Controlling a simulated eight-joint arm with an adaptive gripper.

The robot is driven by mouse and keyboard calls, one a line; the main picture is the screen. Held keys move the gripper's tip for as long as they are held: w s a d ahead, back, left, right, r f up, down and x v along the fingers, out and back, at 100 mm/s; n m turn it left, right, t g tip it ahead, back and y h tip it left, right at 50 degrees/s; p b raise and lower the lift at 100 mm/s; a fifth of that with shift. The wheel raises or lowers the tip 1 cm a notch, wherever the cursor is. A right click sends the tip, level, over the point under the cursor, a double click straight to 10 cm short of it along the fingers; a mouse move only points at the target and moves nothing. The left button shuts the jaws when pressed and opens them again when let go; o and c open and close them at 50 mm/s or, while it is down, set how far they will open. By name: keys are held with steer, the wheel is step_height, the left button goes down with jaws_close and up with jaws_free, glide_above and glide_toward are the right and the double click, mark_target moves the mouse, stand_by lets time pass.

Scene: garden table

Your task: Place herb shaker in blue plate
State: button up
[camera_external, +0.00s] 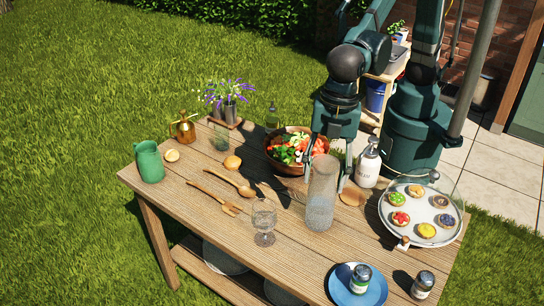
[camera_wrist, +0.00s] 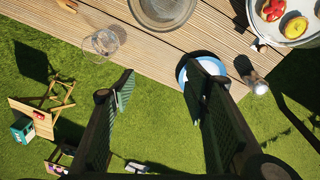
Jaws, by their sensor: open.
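The blue plate (camera_external: 341,292) lies at the table's near edge in the outside view. A small dark-lidded shaker with a pale label and greenish contents (camera_external: 360,278) stands upright on it; it looks like the herb shaker. A second dark-lidded shaker with brownish contents (camera_external: 422,285) stands just right of the plate. My gripper (camera_external: 326,180) is open and empty, pointing down over the table, with its fingers showing beside the tall glass vessel. In the wrist view my gripper (camera_wrist: 160,80) is spread wide; its right finger hides much of the blue plate (camera_wrist: 183,73), including whatever stands there. The second shaker (camera_wrist: 259,84) shows right of it.
The tall glass vessel (camera_external: 321,205) and a wine glass (camera_external: 264,218) stand mid-table. A tray of tarts (camera_external: 392,228) and a pump bottle (camera_external: 368,165) are at right. A salad bowl (camera_external: 276,163) sits behind. Wooden utensils (camera_external: 217,199) lie left. Bare boards lie left of the plate.

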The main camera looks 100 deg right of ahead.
steer(key=s+d+r+m+t, duration=0.1)
steer(key=d+r+m, duration=0.3)
steer(key=d, duration=1.1)
steer(key=d+r+m+t, duration=0.2)
steer(key=d+r, duration=0.4)
steer(key=d, duration=0.8)
steer(key=s+d+f+m+t, duration=0.1)
steer(key=s+d+m, duration=0.3)
steer(key=d, duration=0.7)
steer(key=s+d+f+m+t+h, duration=0.1)
steer(key=s+d+m+t, duration=0.1)
steer(key=s+d, duration=0.7)
steer(key=d+m, duration=0.1)
steer(key=d, duration=0.1)
steer(key=shift+s+d+m, duration=0.3)
steer(key=shift+d+m, duration=0.1)
